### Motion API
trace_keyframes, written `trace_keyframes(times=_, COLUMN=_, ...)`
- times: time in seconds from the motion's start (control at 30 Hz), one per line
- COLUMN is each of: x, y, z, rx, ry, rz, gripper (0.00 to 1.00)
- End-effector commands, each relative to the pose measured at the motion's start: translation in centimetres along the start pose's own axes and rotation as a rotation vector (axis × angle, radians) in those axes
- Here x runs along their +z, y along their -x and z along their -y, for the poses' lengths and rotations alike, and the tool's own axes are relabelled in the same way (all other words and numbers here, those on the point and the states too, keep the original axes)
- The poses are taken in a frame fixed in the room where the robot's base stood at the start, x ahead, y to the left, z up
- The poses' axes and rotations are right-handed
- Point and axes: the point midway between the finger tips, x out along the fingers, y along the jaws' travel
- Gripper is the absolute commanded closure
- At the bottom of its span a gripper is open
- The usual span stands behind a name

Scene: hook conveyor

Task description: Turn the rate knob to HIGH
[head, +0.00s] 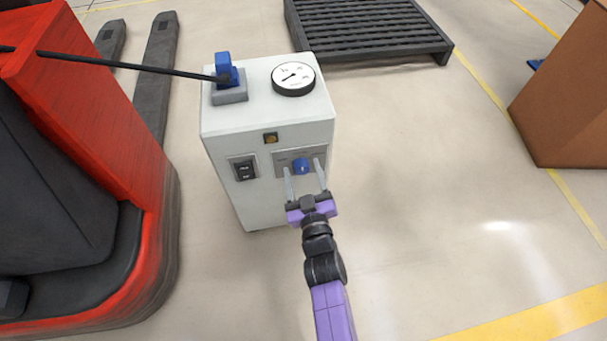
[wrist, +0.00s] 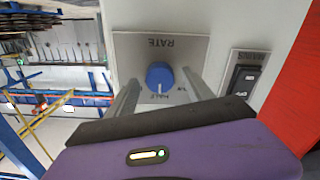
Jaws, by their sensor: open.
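The blue rate knob (head: 302,166) is on a grey plate on the front of a white cabinet (head: 228,165). In the wrist view the knob (wrist: 159,74) sits under the upside-down word RATE, and its white pointer line faces the label that reads HALF. Another label beside it is partly hidden by a finger. My gripper (head: 302,168) is open, with one pale finger on each side of the knob. The wrist view shows the fingers (wrist: 158,82) apart around it; I cannot tell whether either touches it.
A black mains switch (head: 244,169) is left of the knob. A round gauge (head: 293,75) and a blue clamp-like part (head: 225,72) with a black cable are on the cabinet top. A red vehicle (head: 150,225) stands at left, a dark pallet (head: 365,28) behind.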

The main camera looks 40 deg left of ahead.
Motion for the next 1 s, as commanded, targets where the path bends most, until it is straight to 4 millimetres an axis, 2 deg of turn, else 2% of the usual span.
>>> trace_keyframes(times=0.3, x=-0.05, y=-0.26, z=-0.05, rx=0.001, ry=-0.001, rz=0.000, gripper=0.42)
trace_keyframes(times=0.6, x=-0.04, y=-0.24, z=-0.05, rx=0.001, ry=-0.001, rz=0.000, gripper=1.00)
trace_keyframes(times=1.0, x=-0.07, y=-0.21, z=-0.12, rx=0.001, ry=-0.078, rz=0.002, gripper=1.00)
